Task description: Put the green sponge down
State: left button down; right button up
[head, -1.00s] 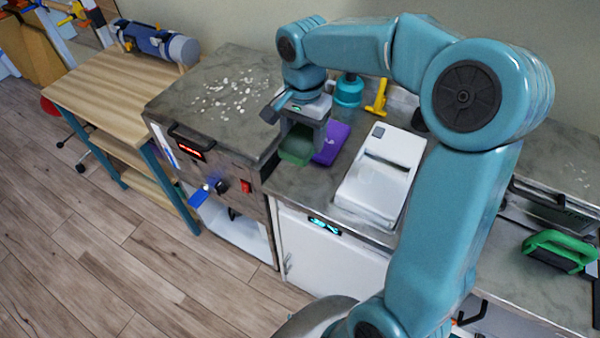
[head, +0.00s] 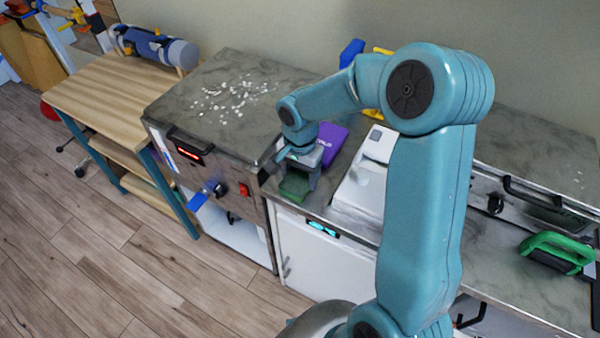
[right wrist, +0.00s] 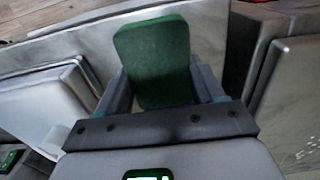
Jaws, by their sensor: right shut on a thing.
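The green sponge (head: 294,187) is between the fingers of my right gripper (head: 297,178), which is shut on it. In the head view it is near the front edge of the grey counter (head: 318,206), just right of the steel unit. In the right wrist view the sponge (right wrist: 155,60) stands out between the two fingers (right wrist: 160,95). I cannot tell whether the sponge touches the counter. My left gripper is not in view.
A purple box (head: 330,140) lies behind the gripper. A white device (head: 362,188) stands close to its right. The steel unit (head: 225,100) with white bits on top is at the left. A green-handled thing (head: 558,248) lies far right.

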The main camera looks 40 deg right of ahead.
aim_at(300, 175)
jog(key=shift+f, duration=0.2)
jog(key=o, duration=0.9)
jog(key=shift+w, duration=0.1)
jog(key=shift+o, duration=0.2)
jog(key=shift+r, duration=0.35)
notch_tip(300, 175, up, 12)
jog(key=shift+f, duration=0.15)
